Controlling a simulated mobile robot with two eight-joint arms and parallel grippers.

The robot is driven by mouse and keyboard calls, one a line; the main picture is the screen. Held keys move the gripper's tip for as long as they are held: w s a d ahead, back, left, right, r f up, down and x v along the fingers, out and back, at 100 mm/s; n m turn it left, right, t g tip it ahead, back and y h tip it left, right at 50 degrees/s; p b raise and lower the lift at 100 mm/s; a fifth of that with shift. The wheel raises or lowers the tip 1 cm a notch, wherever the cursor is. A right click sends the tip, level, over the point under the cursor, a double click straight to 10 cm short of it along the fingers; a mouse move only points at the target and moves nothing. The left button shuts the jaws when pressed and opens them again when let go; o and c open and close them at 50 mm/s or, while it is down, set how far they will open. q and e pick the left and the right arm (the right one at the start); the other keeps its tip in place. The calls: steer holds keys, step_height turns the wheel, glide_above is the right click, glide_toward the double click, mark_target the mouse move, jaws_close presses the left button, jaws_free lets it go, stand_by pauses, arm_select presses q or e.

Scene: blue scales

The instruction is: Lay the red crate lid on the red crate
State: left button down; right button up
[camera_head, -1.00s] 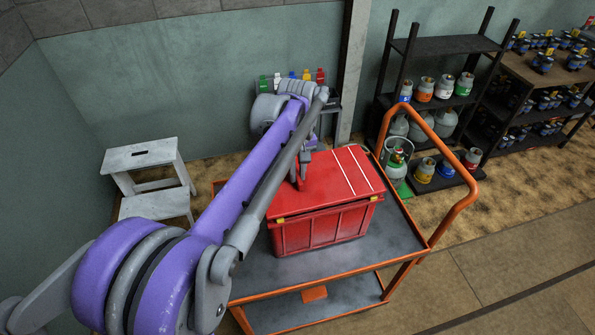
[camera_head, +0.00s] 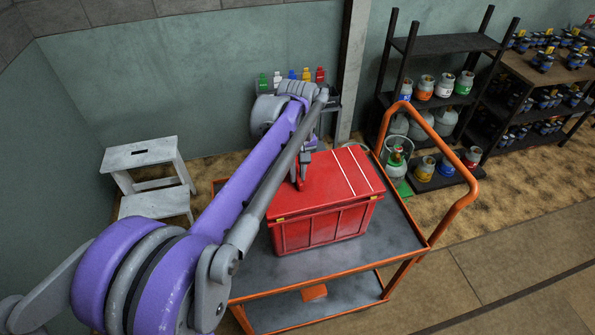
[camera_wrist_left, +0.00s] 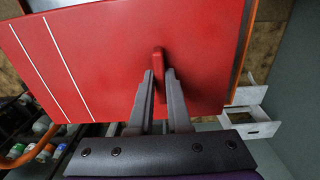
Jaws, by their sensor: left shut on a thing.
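The red crate (camera_head: 318,229) stands on the dark top of an orange-framed cart. The red crate lid (camera_head: 335,180), with two white stripes, lies over the crate's top and looks level with it. Whether it rests fully all round I cannot tell, since my arm hides its left part. In the left wrist view the lid (camera_wrist_left: 105,60) fills most of the picture. My left gripper (camera_wrist_left: 160,78) is shut on the lid's upright red handle (camera_wrist_left: 159,72); in the head view it shows above the lid (camera_head: 302,178). My right gripper is not in view.
The cart (camera_head: 405,238) has a bare strip of top in front of the crate and a raised orange handle (camera_head: 462,200) at right. A white step stool (camera_head: 150,175) stands at left. Shelves (camera_head: 440,100) with gas cylinders stand behind.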

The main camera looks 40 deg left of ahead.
arm_select(q)
steer(key=shift+f, duration=0.15)
stand_by(0.5)
steer(key=c, duration=0.8)
jaws_free()
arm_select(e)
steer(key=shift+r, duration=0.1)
arm_select(q)
steer(key=shift+r+p, duration=2.3)
steer(key=shift+r, duration=1.75)
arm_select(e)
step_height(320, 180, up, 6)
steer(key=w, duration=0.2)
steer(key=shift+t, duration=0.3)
arm_select(q)
steer(key=shift+s+d, duration=0.1)
steer(key=s+d+f+m+t, duration=0.2)
steer(key=s+d+f+m, duration=0.1)
steer(key=s+d, duration=0.1)
steer(key=s+d+f+m+t, duration=0.2)
steer(key=s+d+f+m, duration=0.1)
steer(key=s+d+f, duration=0.1)
steer(key=s+d+f+m+t, duration=0.1)
steer(key=s+d+f+m, duration=0.2)
steer(key=s, duration=0.4)
steer(key=shift+d+f+m+t, duration=0.15)
steer(key=shift+d+m+t, duration=0.3)
steer(key=shift+d, duration=0.9)
